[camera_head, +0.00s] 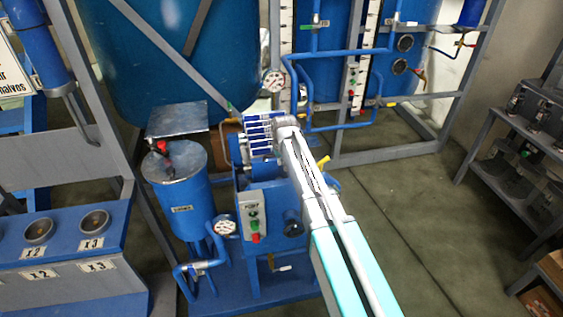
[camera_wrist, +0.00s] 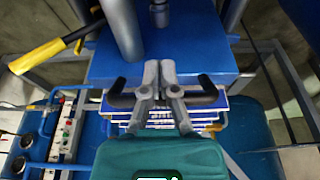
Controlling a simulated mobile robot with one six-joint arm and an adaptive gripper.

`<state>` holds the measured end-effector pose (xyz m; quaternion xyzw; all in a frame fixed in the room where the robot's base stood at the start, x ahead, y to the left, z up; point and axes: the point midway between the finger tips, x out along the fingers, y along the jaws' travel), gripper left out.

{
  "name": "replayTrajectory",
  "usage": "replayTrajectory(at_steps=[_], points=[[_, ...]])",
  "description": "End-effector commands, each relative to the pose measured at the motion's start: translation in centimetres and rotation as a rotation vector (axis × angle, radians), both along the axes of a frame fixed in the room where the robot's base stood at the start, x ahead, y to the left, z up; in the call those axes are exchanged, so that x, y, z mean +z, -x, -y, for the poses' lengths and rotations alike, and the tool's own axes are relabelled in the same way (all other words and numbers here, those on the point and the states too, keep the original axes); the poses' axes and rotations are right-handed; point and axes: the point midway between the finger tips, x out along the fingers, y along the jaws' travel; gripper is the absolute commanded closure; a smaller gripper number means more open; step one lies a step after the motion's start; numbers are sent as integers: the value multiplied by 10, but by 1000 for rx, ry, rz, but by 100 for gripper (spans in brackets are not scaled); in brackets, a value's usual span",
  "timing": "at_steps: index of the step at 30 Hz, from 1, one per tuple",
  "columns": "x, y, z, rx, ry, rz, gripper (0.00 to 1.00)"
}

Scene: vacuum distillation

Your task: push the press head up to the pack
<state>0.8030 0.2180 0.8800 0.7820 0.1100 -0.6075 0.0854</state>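The press head is a blue block (camera_wrist: 205,57) with a black handle sticking out on each side, seen in the wrist view. The pack of white and blue plates (camera_head: 258,136) sits in the blue press frame in the head view; its edges also show below the head in the wrist view (camera_wrist: 160,117). My gripper (camera_wrist: 159,68) lies over the middle of the press head, between the two handles. Its grey fingers are together with nothing seen between them. Whether the fingertips touch the head, I cannot tell. In the head view my gripper (camera_head: 284,124) is at the pack's right end, partly hiding the head.
A yellow-handled lever (camera_wrist: 45,50) stands at the left in the wrist view. A control box (camera_head: 251,217) is on the press front. A blue drum (camera_head: 182,190) stands left of the press, and blue pipes (camera_head: 330,125) run behind.

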Motion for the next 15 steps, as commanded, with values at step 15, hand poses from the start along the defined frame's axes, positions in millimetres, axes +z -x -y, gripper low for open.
replayTrajectory(at_steps=[15], points=[[0, -26, -7, 0, 0, 0, 100]])
